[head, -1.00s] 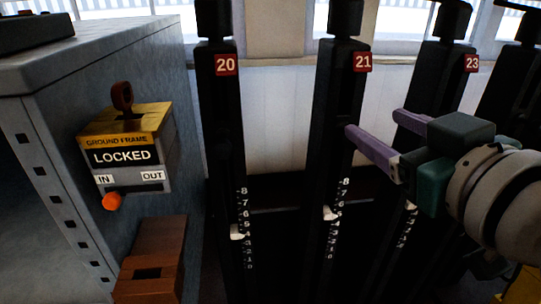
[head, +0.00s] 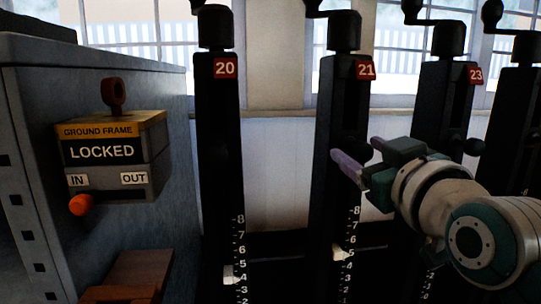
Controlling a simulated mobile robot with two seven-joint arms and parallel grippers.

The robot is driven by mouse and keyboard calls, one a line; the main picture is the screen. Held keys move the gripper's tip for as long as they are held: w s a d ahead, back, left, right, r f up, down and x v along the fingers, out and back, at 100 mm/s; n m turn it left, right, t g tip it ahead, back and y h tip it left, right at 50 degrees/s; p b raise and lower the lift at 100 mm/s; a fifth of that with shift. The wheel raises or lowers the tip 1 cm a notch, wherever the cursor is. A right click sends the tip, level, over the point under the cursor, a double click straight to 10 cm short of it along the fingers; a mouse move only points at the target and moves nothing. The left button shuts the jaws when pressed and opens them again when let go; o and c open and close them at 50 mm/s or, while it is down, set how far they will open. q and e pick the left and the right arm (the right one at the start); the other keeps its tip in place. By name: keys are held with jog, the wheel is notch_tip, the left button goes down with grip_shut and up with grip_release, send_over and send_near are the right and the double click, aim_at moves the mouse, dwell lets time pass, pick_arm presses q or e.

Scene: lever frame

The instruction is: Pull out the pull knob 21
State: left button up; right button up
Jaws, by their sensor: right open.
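The post marked 21 (head: 341,110) is a tall black column with a red number plate, a crank on top and a white scale lower down. My right gripper (head: 361,157) is in front of its right side at mid-height, open, with its purple fingers apart and pointing at the post. A dark shape that looks like pull knob 21 (head: 365,152) shows by the fingertips, partly hidden by the gripper. I cannot tell whether the fingers touch it. My left gripper is not in view.
Post 20 (head: 218,130) stands to the left and post 23 (head: 445,100) to the right, with a round black knob (head: 474,146) on its side. A ground frame box (head: 112,152) reading LOCKED, with an orange knob, is on the grey cabinet (head: 30,110) at left.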

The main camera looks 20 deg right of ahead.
jog(key=shift+w+d, duration=0.15)
jog(key=shift+w, duration=0.5)
grip_shut()
dwell(1.0)
